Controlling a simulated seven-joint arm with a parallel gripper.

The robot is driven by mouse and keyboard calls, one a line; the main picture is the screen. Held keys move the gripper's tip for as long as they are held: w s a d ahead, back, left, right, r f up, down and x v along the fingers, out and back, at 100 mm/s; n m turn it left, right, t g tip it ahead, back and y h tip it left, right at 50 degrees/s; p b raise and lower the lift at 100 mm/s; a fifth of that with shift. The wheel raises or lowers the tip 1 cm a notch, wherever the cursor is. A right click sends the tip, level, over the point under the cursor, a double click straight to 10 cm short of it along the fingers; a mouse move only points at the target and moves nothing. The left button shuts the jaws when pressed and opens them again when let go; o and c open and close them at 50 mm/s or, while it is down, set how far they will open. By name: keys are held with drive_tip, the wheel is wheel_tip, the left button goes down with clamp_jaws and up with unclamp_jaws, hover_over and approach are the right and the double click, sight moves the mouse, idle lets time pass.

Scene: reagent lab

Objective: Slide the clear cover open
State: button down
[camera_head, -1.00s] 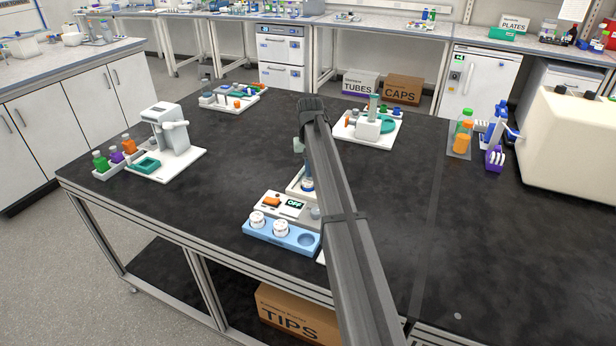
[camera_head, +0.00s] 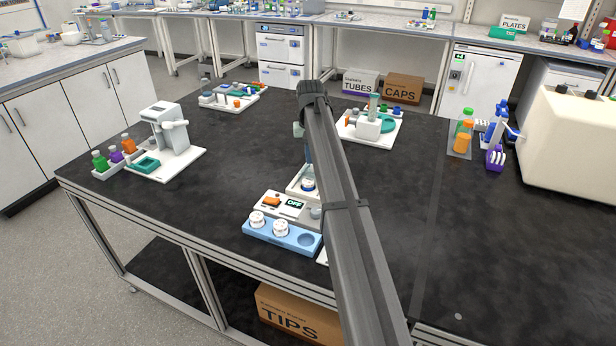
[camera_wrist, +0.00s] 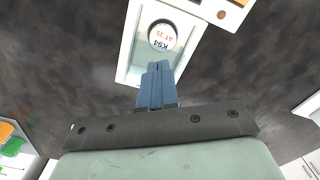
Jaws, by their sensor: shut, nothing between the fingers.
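A white device with an OFF display (camera_head: 293,204) and an orange switch (camera_head: 271,201) stands near the bench's front edge. Its white-walled bay holds a round white piece (camera_head: 308,184) that my arm partly hides. In the wrist view this round piece (camera_wrist: 162,37) reads "K94 AT 35" and sits inside the bay.
A blue tray (camera_head: 262,233) with two white round pieces and an empty round recess sits at the device's front. A white machine (camera_head: 172,130) stands left, and another station (camera_head: 368,128) stands behind. The black bench (camera_head: 220,165) is clear between them.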

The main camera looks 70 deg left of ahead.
drive_tip(key=shift+r, duration=0.6)
drive_tip(key=c, duration=1.7)
unclamp_jaws()
drive_tip(key=shift+a+r, duration=0.1)
drive_tip(key=shift+r, duration=0.1)
drive_tip(key=o, duration=0.6)
wheel_tip(320, 180, up, 7)
drive_tip(key=w+a+n, duration=0.1)
drive_tip(key=n, duration=0.2)
drive_tip(key=shift+w+a+r, duration=0.15)
drive_tip(key=shift+w+a, duration=0.15)
drive_tip(key=shift+w, duration=0.1)
wheel_tip(320, 180, down, 13)
drive_tip(key=shift+f, duration=0.2)
clamp_jaws()
